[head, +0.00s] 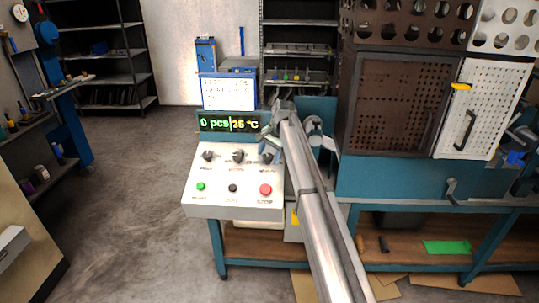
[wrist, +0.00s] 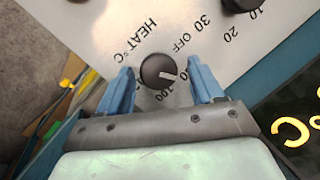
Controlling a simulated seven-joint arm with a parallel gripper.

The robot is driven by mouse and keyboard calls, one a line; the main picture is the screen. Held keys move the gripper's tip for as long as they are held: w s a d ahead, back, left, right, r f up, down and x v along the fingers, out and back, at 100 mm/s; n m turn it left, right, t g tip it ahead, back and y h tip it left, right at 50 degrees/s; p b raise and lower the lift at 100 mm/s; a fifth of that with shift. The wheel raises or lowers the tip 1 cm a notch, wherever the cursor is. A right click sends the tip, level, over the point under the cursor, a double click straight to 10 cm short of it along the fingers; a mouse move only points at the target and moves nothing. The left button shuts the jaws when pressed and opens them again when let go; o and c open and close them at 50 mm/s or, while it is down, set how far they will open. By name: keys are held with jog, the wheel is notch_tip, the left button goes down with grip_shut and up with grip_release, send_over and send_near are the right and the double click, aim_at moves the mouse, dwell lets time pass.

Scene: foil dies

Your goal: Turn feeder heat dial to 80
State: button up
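The heat dial (wrist: 158,71) is a round black knob with a white pointer mark, on a pale panel lettered "HEAT °C". In the wrist view its mark points right, towards a number partly hidden by a finger. "OFF", "30" and "100" are legible nearby. My gripper (wrist: 160,76) is open, its blue fingers on either side of the knob with visible gaps. In the head view my gripper (head: 270,143) is at the right end of the control panel (head: 217,208) and largely covers the heat dial. The display (head: 229,124) reads "0 pcs" and "35 °C".
Two other black dials, left (head: 208,156) and middle (head: 238,156), sit beside the heat dial. Below are a green button (head: 201,187), a black button (head: 233,188) and a red button (head: 265,190). A brown perforated cabinet (head: 390,105) stands to the right. Open floor lies left.

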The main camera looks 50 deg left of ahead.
jog(key=v, duration=1.3)
jog(key=shift+d+r, duration=0.15)
jog(key=shift+r, duration=0.25)
dwell(0.3)
